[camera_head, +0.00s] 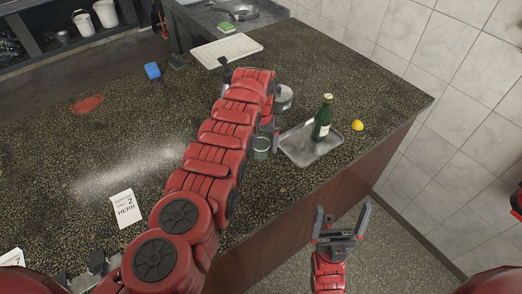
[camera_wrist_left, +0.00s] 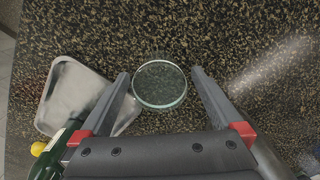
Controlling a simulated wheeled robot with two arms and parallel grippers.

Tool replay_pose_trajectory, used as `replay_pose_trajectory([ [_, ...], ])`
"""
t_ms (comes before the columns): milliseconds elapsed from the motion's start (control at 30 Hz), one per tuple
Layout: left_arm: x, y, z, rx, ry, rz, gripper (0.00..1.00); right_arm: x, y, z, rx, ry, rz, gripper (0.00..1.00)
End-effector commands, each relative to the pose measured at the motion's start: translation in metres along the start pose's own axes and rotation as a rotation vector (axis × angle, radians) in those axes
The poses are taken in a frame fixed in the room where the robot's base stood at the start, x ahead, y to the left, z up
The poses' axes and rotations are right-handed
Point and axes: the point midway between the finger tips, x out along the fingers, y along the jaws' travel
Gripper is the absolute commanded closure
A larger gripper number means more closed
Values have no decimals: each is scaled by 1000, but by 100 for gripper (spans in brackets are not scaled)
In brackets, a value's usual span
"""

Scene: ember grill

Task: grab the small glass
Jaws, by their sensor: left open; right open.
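The small glass (camera_head: 261,150) stands on the dark speckled counter, just left of the metal tray. In the left wrist view the glass (camera_wrist_left: 160,84) shows as a clear round rim seen from above, between the two fingers. My left gripper (camera_head: 266,136) is open over the glass, one finger on each side (camera_wrist_left: 161,76), with a gap visible on both sides at the tips. The arm hides part of this gripper in the head view. My right gripper (camera_head: 341,222) is open and empty, out beyond the counter's front edge, above the floor.
The metal tray (camera_head: 300,150) holds a dark green bottle (camera_head: 322,120). A lemon (camera_head: 357,125) lies right of it. A whitish container (camera_head: 285,98) stands behind my left arm.

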Motion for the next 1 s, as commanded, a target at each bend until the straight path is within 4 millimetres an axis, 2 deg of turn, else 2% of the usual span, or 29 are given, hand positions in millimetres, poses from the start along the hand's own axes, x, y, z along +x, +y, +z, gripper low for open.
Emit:
replay_pose_trajectory([
  [100,-1,0,0,0,1,0,0,0,0,0,0,0,0,0],
  [133,-1,0,0,0,2,0,4,0,0,0,0,0,0,0],
  [600,-2,0,-1,0,2,0,88,0,0,0,0,0,0,0],
  [1000,-4,0,-2,0,3,0,89,-1,0,0,0,0,0,0],
])
